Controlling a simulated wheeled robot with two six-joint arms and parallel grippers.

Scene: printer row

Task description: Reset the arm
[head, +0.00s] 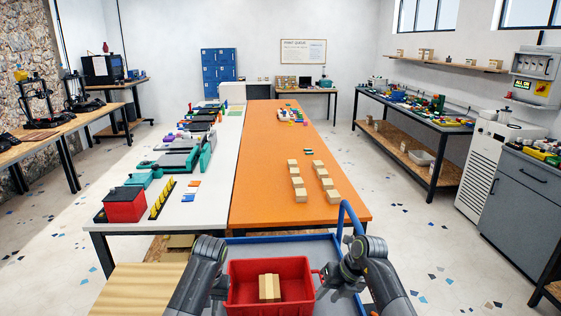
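My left arm comes in from the lower left, and its gripper (222,287) is down beside the left wall of a red bin (240,296). My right arm comes in from the lower right, and its gripper (321,276) is at the right wall of the same bin. The fingers of both grippers are small and partly hidden by my arm links, so I cannot tell whether they are open or shut, or touching the bin. A tan block-like item (269,288) with a lighter stripe stands in the bin.
The bin is on a grey tray surface with a blue rim (285,238) and a blue handle (345,206). Beyond it, an orange table (262,190) holds tan boxes (298,195) in two rows. A white table (200,212) with a red box (125,205) adjoins it.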

